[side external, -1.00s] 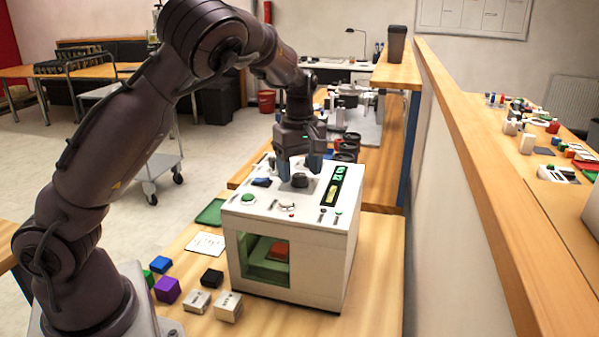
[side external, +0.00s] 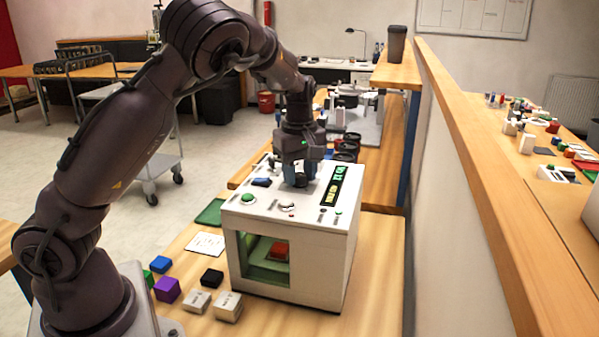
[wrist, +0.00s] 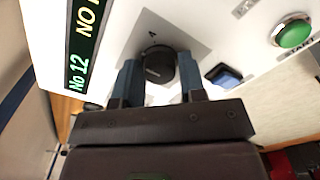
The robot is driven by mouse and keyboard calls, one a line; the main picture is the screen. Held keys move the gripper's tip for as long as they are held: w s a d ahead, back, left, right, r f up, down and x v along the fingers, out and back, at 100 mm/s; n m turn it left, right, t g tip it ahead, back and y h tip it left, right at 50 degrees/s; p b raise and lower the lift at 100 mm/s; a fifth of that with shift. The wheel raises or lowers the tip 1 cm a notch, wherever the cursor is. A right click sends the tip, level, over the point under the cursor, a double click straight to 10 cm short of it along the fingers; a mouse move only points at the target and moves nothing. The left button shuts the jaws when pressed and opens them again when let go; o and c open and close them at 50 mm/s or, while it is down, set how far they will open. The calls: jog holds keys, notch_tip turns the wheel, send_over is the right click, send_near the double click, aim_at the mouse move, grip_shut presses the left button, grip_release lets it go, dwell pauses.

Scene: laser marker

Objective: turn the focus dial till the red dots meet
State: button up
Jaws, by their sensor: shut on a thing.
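The white laser marker (side external: 300,225) stands on the wooden bench with its controls on top. The dark round focus dial (wrist: 159,66) sits on the top panel, beside a small printed mark. My gripper (wrist: 160,75) is shut on the dial, one blue-grey finger on each side of it. In the side view my gripper (side external: 298,178) points down over the panel and partly hides the dial. A red block (side external: 279,250) lies inside the marker's window. I cannot make out separate red dots in either view. The green-lit display (wrist: 85,35) reads "No 12" and "NO", with the rest cut off.
A green button (wrist: 293,34) and a blue switch (wrist: 224,75) are close to the dial on the panel. Blocks, including a purple one (side external: 167,289), and white boxes (side external: 228,306) lie left of the marker. A green tray (side external: 209,212) lies behind them.

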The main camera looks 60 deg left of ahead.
aim_at(299, 175)
jog(key=m, duration=0.4)
jog(key=shift+r, duration=0.1)
jog(key=shift+m, duration=2.1)
jog(key=o, duration=0.9)
notch_tip(299, 175, up, 13)
jog(key=shift+f, duration=0.1)
